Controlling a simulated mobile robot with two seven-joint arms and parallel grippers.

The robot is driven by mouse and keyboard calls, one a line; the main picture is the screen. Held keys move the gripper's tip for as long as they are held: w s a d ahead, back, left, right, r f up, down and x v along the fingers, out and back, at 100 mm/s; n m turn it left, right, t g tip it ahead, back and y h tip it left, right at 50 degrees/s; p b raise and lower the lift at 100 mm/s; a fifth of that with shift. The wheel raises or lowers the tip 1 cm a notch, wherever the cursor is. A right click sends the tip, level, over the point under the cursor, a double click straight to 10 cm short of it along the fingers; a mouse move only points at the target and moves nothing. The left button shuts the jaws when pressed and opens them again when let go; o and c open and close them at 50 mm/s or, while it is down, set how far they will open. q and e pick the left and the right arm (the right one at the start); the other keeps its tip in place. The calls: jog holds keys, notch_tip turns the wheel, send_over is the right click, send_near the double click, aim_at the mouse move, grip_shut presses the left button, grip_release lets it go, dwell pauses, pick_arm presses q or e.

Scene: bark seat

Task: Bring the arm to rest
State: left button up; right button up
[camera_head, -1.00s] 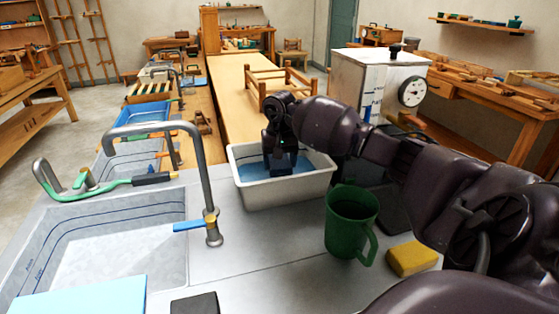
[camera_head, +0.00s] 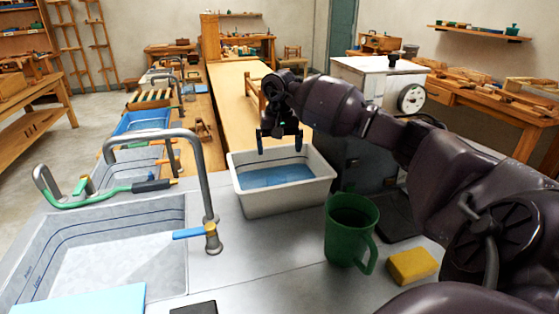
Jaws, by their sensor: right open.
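My right gripper (camera_head: 280,140) hangs above the far part of a white tub (camera_head: 287,202) in the head view. Its fingers point down and are apart, with nothing seen between them. The tub stands on the grey counter and holds blue water or a blue bottom (camera_head: 275,176). My right arm reaches in from the right edge, over the counter. My left gripper is not in view.
A green mug (camera_head: 350,230) and a yellow sponge (camera_head: 411,265) stand near my right arm. A sink (camera_head: 120,245) with a tall tap (camera_head: 208,190) lies to the left. A white box with a dial (camera_head: 385,80) stands behind the arm. Clear counter (camera_head: 255,265) lies in front of the tub.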

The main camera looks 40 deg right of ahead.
notch_tip(320, 180, up, 3)
jog(key=shift+r, duration=0.2)
